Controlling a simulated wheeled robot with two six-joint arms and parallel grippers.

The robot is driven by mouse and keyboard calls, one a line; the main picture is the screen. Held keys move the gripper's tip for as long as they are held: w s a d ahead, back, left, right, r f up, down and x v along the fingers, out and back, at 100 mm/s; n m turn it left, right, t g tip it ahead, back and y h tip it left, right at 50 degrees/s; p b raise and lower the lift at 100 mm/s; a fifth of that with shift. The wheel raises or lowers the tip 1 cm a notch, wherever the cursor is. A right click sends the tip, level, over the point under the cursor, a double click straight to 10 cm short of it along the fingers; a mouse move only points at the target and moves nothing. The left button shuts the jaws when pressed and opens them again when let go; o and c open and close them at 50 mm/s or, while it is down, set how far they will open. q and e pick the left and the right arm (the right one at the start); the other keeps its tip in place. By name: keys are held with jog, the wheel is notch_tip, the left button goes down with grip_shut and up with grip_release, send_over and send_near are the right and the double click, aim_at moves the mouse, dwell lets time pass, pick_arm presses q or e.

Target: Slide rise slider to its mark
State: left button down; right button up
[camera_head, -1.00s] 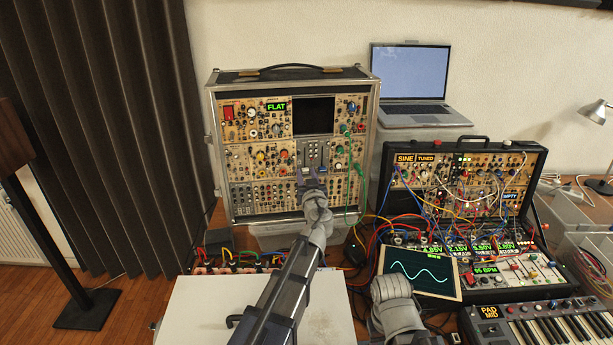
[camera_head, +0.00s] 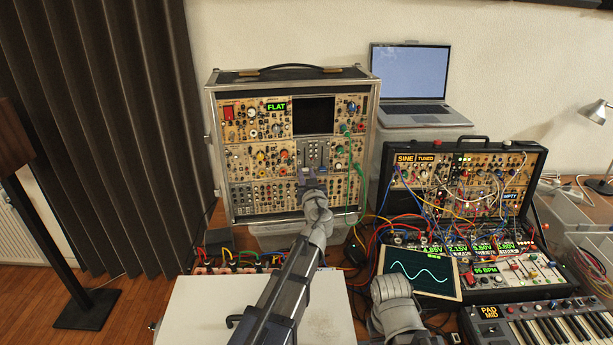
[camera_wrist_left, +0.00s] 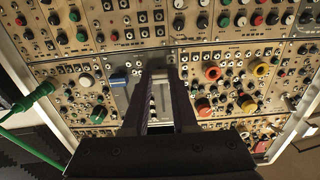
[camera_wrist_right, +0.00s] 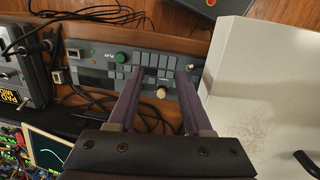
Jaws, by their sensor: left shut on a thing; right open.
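The grey slider module (camera_head: 314,153) sits in the middle of the tall left synth case, and its slots run up and down. It also shows in the left wrist view between and beside my fingers (camera_wrist_left: 160,98). My left gripper (camera_head: 312,176) is at the module's lower part, with its fingers (camera_wrist_left: 160,74) shut on the rise slider, whose cap they mostly hide. The mark cannot be made out. A blue slider cap (camera_wrist_left: 118,80) stands beside the fingers. My right gripper (camera_wrist_right: 158,90) is open and empty, above a grey panel with knobs and buttons (camera_wrist_right: 125,62).
The left synth case (camera_head: 232,190) reads FLAT beside a dark screen (camera_head: 314,116). A green cable (camera_head: 361,180) hangs to the right of my left gripper. The right synth case (camera_head: 540,160), a small sine-wave screen (camera_head: 420,272) and a keyboard (camera_head: 545,325) crowd the right. A white box (camera_head: 200,312) stands in front.

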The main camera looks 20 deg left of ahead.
dwell(0.5)
pick_arm(q)
notch_tip(320, 180, up, 4)
jog(key=p, duration=0.3)
jog(key=shift+f, duration=0.35)
jog(key=c, duration=0.7)
grip_release()
jog(key=shift+s, duration=0.1)
send_near(305, 160)
jog(key=shift+v, duration=0.8)
jog(key=shift+a, duration=0.1)
